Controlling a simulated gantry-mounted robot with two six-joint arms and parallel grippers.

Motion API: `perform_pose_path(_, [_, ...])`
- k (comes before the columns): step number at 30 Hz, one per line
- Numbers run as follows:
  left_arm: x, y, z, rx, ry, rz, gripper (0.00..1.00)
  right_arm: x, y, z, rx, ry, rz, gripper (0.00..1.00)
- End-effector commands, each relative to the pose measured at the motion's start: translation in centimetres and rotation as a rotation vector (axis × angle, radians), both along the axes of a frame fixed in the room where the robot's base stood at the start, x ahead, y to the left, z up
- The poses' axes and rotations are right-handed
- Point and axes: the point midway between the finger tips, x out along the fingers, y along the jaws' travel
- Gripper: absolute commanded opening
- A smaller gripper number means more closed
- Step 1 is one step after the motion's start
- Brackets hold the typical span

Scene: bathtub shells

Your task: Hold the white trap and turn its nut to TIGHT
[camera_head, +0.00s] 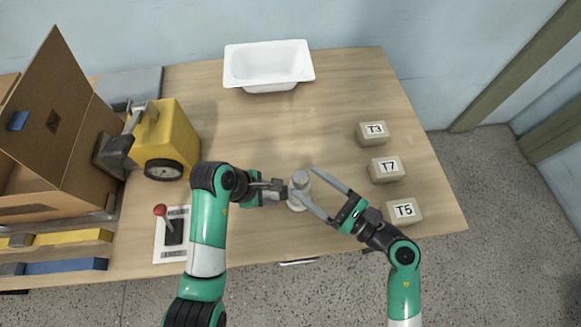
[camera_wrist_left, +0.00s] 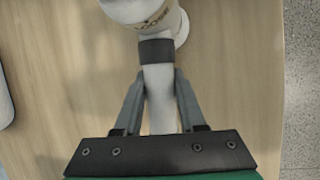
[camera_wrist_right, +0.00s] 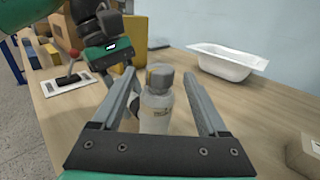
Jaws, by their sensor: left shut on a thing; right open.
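The white trap (camera_head: 297,203) stands upright on the wooden table near its front middle, with a grey nut (camera_head: 300,178) on top. In the left wrist view the trap's side pipe (camera_wrist_left: 158,95) runs between my left fingers, with a dark band near the body. My left gripper (camera_head: 284,192) is shut on this pipe from the left. My right gripper (camera_head: 312,191) is open from the right, its fingers on either side of the trap's top. In the right wrist view the nut (camera_wrist_right: 160,76) and body sit between the open fingers, with gaps visible. No TIGHT mark is legible.
A white tub shell (camera_head: 268,66) lies at the back. Blocks T3 (camera_head: 373,133), T7 (camera_head: 386,169) and T5 (camera_head: 404,210) stand to the right. A yellow machine (camera_head: 167,140), a red-knobbed lever (camera_head: 160,211) and a cardboard box (camera_head: 75,125) are at the left.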

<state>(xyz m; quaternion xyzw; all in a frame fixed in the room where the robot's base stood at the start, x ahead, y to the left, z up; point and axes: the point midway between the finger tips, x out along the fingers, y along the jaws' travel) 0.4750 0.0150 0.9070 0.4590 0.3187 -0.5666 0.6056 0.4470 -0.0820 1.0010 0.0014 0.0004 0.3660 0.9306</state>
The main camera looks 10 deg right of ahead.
Motion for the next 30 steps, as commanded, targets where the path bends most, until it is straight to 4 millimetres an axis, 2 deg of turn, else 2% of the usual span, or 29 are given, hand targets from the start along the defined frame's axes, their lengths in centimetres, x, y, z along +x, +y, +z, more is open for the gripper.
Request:
perform_pose_path(4, [0.0, 0.0, 0.0, 0.001, 0.0, 0.0, 0.0, 2.4, 2.4, 0.1, 0.001, -0.001, 0.005, 0.77])
perform_pose_path(9, [0.0, 0.0, 0.0, 0.001, 0.0, 0.0, 0.0, 4.1, 3.9, 0.0, 0.001, 0.001, 0.002, 0.77])
perform_pose_path(19, [0.0, 0.0, 0.0, 0.001, 0.0, 0.0, 0.0, 4.5, 4.2, 0.0, 0.001, 0.001, 0.0, 0.77])
perform_pose_path(30, [0.0, 0.0, 0.0, 0.0, 0.0, 0.0, 0.0, 4.5, 4.2, 0.0, 0.001, 0.001, -0.001, 0.1])
